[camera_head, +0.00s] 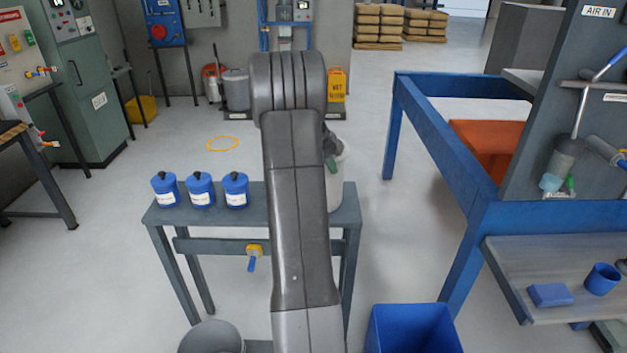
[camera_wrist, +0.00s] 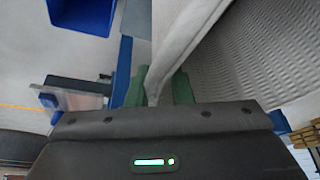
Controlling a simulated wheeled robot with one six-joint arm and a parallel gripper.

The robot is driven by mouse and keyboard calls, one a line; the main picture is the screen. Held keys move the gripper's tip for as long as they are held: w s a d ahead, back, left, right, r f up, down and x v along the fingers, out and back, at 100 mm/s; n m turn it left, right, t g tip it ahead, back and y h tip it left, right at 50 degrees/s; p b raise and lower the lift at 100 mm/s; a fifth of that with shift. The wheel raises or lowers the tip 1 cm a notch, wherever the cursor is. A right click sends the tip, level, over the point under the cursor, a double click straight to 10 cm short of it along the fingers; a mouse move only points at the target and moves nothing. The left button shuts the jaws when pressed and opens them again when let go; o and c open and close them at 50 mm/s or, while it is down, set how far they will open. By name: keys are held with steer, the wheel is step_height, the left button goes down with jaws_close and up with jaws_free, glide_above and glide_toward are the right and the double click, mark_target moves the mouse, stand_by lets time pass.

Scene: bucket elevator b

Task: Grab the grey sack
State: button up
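The grey sack (camera_wrist: 200,50) fills the upper right of the wrist view, pale and ribbed, with a smooth lighter rim. My gripper (camera_wrist: 160,88) has two green fingers, set apart from each other. The sack's rim runs down between them, close to the left finger, with a gap showing before the right one. The fingertips are partly hidden by the sack. One green finger of my gripper (camera_head: 330,163) shows at the sack in the head view.
A grey bench (camera_head: 250,205) holds three blue containers (camera_head: 201,189). A grey bucket (camera_head: 212,338) and a blue bin (camera_head: 412,330) stand in front. A blue-framed structure (camera_head: 440,140) is at right. Floor left of the bench is clear.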

jaws_close()
stand_by(1.2)
